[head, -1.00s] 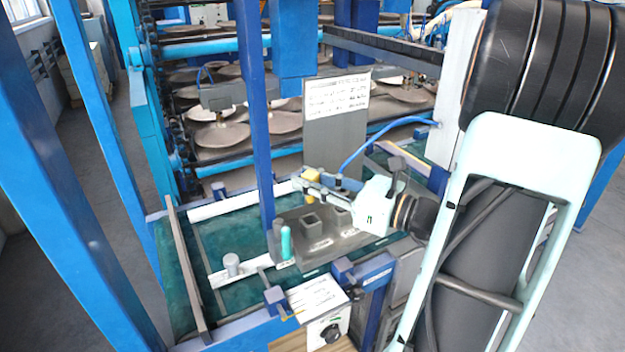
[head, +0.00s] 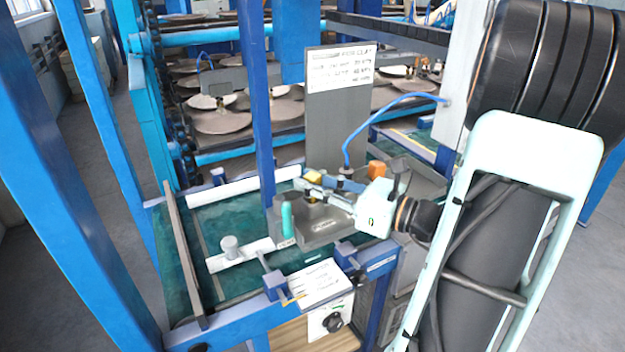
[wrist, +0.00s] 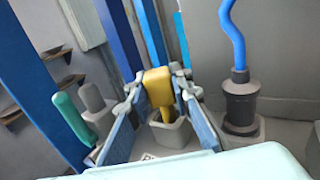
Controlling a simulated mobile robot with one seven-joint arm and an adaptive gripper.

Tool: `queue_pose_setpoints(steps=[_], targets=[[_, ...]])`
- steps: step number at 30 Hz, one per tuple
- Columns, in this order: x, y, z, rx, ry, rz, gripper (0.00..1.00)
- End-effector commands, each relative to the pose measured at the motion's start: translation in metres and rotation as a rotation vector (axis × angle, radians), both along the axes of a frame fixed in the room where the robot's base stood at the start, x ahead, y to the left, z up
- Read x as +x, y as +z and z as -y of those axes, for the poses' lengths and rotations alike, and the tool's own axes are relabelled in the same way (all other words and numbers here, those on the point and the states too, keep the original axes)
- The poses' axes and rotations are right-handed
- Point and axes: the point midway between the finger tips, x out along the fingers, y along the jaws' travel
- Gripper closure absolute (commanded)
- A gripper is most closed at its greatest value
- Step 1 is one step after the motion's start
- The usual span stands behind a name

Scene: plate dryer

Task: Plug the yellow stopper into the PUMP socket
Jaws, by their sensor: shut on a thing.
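My gripper (wrist: 160,92) is shut on the yellow stopper (wrist: 158,86), which is upright between the fingertips. In the wrist view its narrow lower end meets the mouth of a square grey socket (wrist: 170,134); I cannot tell how deep it sits. A pale label lies in front of this socket, but its lettering is too small to read. In the head view my gripper (head: 314,186) and the yellow stopper (head: 312,178) are over the grey socket block (head: 318,232). The arm partly hides the sockets.
A teal stopper (wrist: 74,118) and a grey one (wrist: 94,98) stand left of the fingers. A black connector (wrist: 240,102) with a blue hose (wrist: 231,35) stands close on the right. A blue post (head: 258,120) rises beside the block. An orange piece (head: 377,168) is behind my wrist.

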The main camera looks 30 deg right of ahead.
Motion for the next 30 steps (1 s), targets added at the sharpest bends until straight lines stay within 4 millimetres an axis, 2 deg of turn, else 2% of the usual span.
queue_pose_setpoints(steps=[30], targets=[[0.0000, -0.0117, -0.0001, 0.001, 0.000, -0.001, 0.99]])
